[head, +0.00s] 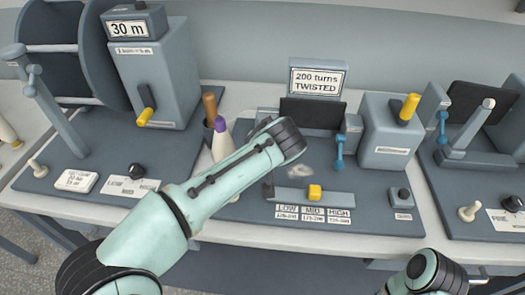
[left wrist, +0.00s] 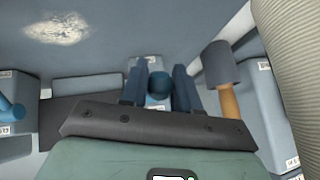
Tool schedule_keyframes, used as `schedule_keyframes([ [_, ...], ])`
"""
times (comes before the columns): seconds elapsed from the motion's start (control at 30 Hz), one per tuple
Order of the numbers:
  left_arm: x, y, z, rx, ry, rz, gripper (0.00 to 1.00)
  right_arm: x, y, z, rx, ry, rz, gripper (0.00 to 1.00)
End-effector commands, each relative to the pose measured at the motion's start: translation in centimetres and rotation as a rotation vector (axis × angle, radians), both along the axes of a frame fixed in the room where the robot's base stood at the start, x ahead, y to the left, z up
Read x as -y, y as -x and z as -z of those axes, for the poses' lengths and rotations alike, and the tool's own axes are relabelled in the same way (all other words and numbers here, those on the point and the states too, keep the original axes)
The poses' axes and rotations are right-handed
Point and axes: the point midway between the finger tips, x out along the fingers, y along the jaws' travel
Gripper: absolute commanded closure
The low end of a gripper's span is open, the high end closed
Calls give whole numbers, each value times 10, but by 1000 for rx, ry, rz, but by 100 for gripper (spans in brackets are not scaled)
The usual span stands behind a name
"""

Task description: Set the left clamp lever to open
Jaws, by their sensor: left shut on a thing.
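In the left wrist view my left gripper (left wrist: 158,78) has its two dark blue fingers closed on either side of a round blue knob, the left clamp lever (left wrist: 158,86). In the head view my left wrist and forearm cover this lever and the fingers, so the lever's angle is unclear. The blue right clamp lever (head: 339,150) stands roughly upright at the other side of the middle station. It also shows at the left edge of the left wrist view (left wrist: 11,111). My right arm shows only partly at the lower right of the head view; its gripper is out of view.
A yellow slider knob (head: 314,192) sits on the LOW-MID-HIGH track. A yellow-handled box (head: 388,135) stands at the right. A pale patch (head: 293,171) marks the base plate.

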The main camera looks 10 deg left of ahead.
Motion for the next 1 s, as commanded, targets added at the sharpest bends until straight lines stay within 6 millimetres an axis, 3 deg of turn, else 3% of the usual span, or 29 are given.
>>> schedule_keyframes([
  [0.1, 0, 1, 1, -5, -1, -1, 100, 0, 0, 0, 0, 0, 0, 57],
  [0.13, 0, 1, 1, -6, -1, -1, 66, 0, 0, 0, 0, 0, 0, 57],
  [0.2, 0, 1, 1, -5, -1, -1, 45, 0, 0, 0, 0, 0, 0, 57],
  [0.6, 2, 5, -6, -2, 0, 1, 45, 0, 1, -1, -2, -1, -1, 57],
  [1.0, 21, 54, -71, -1, 3, 3, 45, 0, 5, -12, -17, -2, -3, 57],
])
